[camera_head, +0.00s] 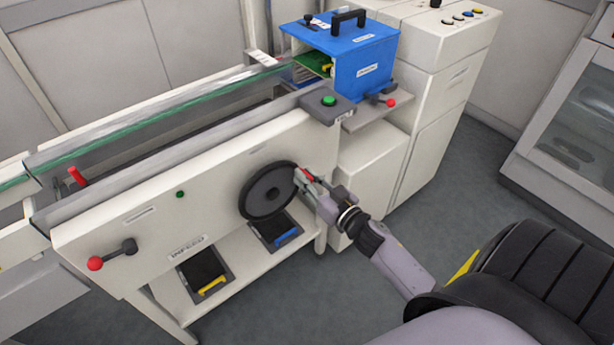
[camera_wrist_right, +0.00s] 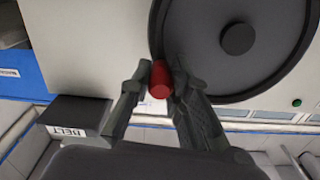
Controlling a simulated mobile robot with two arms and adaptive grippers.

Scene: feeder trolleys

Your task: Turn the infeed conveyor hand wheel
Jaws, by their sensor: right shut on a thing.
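The infeed conveyor hand wheel (camera_head: 267,191) is a dark round disc on the white front panel of the conveyor. It fills the upper right of the right wrist view (camera_wrist_right: 219,74). A red knob (camera_wrist_right: 160,79) sits at the wheel's edge, on its right side in the head view. My right gripper (camera_head: 303,176) is at that edge, shut on the red knob. In the right wrist view its fingers (camera_wrist_right: 157,82) lie on either side of the knob. My left gripper is not in view.
A blue box (camera_head: 362,70) with a black handle stands at the conveyor's far end. A red-knobbed crank (camera_head: 97,263) sticks out at the panel's lower left. A shelf below holds bins with yellow (camera_head: 212,286) and blue handles. Grey floor (camera_head: 300,310) lies open in front.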

